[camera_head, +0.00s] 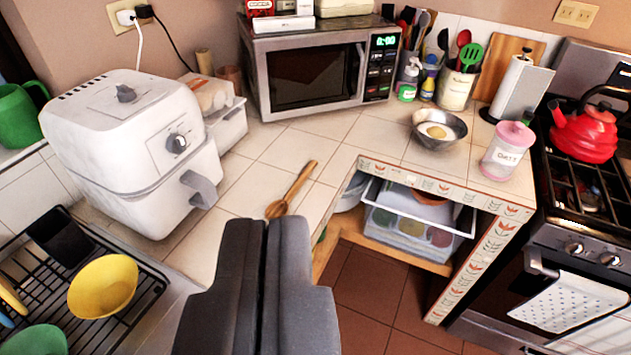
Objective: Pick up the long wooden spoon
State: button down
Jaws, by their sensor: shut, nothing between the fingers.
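The long wooden spoon (299,182) lies on the tiled counter, right of the white air fryer. Its thin handle points away toward the microwave, and its bowl end is nearest to me. My gripper (272,222) is in the lower middle of the view, with its two dark grey fingers shut against each other and nothing between them. The fingertips appear just below the spoon's bowl end in the picture. Part of that end may be hidden behind them. I cannot tell how high the fingertips are above the counter.
The air fryer (130,140) stands left of the spoon, its handle jutting toward it. A microwave (320,75) is behind. A metal bowl (440,130) and pink-lidded jar (508,150) stand right. A dish rack with a yellow bowl (103,287) is at lower left. Counter around the spoon is clear.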

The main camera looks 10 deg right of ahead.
aim_at(295, 189)
jog(key=k, duration=1.15)
jog(key=z, duration=0.75)
jog(key=i, duration=1.7)
jog(key=u, duration=0.35)
jog(key=i, duration=1.05)
jog(key=u, duration=1.15)
jog(key=i, duration=0.3)
jog(key=k, duration=0.8)
jog(key=u, duration=0.2)
